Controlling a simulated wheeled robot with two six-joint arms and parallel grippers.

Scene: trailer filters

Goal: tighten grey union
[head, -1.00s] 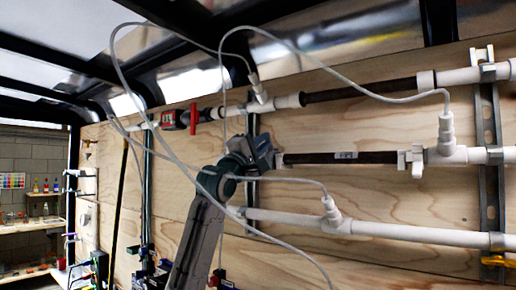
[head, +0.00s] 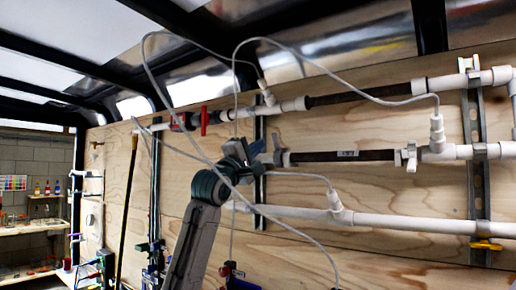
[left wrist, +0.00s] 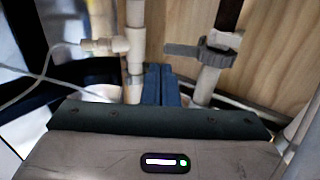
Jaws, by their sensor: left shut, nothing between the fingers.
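The grey union (head: 278,152) sits at the left end of the dark filter on the middle pipe run, its grey wing standing up. In the left wrist view the grey union (left wrist: 200,51) is to the right of my fingertips, with its wing pointing left. My left gripper (head: 255,149) is just left of the union in the head view, apart from it. Its two blue fingers (left wrist: 159,84) are together with nothing between them. My right gripper is in neither view.
A white union (head: 410,157) is at the filter's right end. A red-handled valve (head: 203,121) is on the upper pipe. A lower white pipe (head: 390,226) runs below. Thin pale hoses (head: 163,98) loop across in front of my left arm.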

